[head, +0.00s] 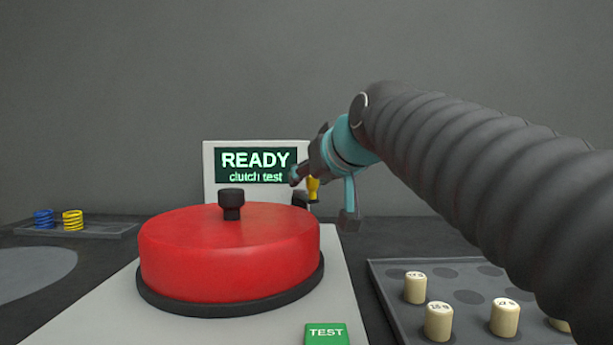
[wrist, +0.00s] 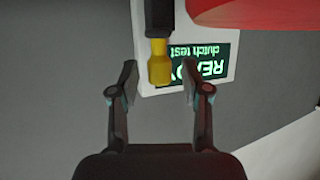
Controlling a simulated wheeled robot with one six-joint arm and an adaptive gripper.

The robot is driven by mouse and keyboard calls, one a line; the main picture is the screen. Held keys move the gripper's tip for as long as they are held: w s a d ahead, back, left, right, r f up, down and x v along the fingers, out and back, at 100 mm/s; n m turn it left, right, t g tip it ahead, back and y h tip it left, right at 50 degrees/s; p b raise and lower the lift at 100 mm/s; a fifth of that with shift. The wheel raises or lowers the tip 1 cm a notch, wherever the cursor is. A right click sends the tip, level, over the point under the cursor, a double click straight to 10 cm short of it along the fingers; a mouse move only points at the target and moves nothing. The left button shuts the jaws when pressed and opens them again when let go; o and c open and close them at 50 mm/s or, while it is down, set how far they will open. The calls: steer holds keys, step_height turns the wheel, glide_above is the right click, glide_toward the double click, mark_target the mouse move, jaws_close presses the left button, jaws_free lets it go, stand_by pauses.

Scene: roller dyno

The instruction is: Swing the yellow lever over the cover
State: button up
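The yellow lever shows in the wrist view as a yellow grip (wrist: 159,66) on a dark rod. In the head view a small part of it (head: 313,187) shows behind my gripper (head: 299,181), at the back right of the red cover. My gripper (wrist: 160,79) is open, with one finger on each side of the yellow grip and a visible gap on both sides. The red cover (head: 230,255) is a round lid with a black knob on top, seated on a black ring. Its edge (wrist: 260,12) also shows in the wrist view. The lever's pivot is hidden.
A display (head: 256,165) reading "READY clutch test" stands behind the cover. A green TEST button (head: 326,333) is at the front. A tray (head: 385,272) with several tan weights is at right. Another tray (head: 105,231) holds blue and yellow springs at left.

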steer(key=shift+s, duration=0.1)
steer(key=v, duration=1.2)
